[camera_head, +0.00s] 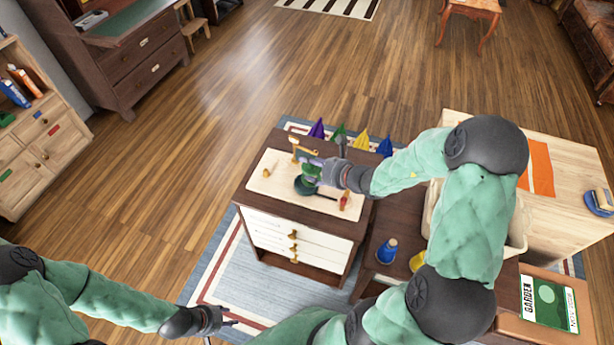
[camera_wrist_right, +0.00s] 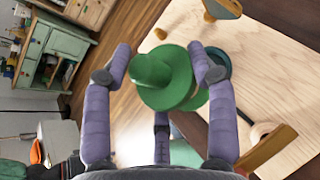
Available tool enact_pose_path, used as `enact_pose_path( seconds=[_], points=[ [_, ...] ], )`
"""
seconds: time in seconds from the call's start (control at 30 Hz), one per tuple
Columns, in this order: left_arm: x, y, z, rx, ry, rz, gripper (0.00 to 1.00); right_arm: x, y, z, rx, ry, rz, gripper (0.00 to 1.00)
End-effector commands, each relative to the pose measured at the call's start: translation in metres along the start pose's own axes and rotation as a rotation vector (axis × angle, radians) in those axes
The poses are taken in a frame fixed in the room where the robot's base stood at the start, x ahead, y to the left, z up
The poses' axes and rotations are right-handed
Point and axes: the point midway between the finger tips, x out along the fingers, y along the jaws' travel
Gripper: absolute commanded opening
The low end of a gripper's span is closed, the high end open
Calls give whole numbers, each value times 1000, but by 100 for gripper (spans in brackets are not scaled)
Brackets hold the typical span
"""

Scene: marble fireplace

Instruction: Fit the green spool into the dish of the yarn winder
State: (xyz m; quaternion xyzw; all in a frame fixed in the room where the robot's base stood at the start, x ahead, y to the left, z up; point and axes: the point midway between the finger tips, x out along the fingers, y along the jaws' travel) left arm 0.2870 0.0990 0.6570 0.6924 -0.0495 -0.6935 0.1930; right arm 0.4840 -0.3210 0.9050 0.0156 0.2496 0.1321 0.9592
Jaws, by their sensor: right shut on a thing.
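The green spool (camera_wrist_right: 165,78) is between the fingers of my right gripper (camera_wrist_right: 165,68), which is shut on it. In the head view the spool (camera_head: 311,171) is at the tip of my right gripper (camera_head: 318,172), over the yarn winder's pale wooden board (camera_head: 266,182). The dark teal dish (camera_head: 303,187) lies just below and beside the spool. In the wrist view the spool partly hides the dish (camera_wrist_right: 219,60). I cannot tell whether spool and dish touch. My left gripper (camera_head: 226,319) is low at the front, empty and far from the winder; its finger opening is unclear.
The winder stands on a dark-topped cabinet (camera_head: 288,240) with white drawers. Purple, green, yellow and blue cones (camera_head: 385,146) stand behind. A blue bottle (camera_head: 387,251) and a yellow one (camera_head: 417,261) stand to the right.

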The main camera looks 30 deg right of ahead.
Motion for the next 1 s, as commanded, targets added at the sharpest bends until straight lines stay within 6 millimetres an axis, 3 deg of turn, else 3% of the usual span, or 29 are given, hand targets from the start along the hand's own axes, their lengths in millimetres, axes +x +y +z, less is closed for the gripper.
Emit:
enact_pose_path(
  seconds=[0.1, 0.3, 0.57, 0.77, 1.0],
  points=[
    [12, -4, 0, 0, 0, 0, 40, 26, -8, -16, 2, 3, 3, 24],
    [20, -7, -1, 0, 0, 0, 40, 48, -18, -24, 1, 2, 1, 24],
    [25, -9, -1, 0, 1, 0, 40, 64, -23, -30, 0, 2, 1, 24],
    [40, -14, -2, 0, 0, 0, 40, 77, -26, -56, 2, 3, 0, 24],
    [39, -14, -2, 0, 1, 0, 40, 77, -26, -55, 0, 2, 0, 24]
  ],
)
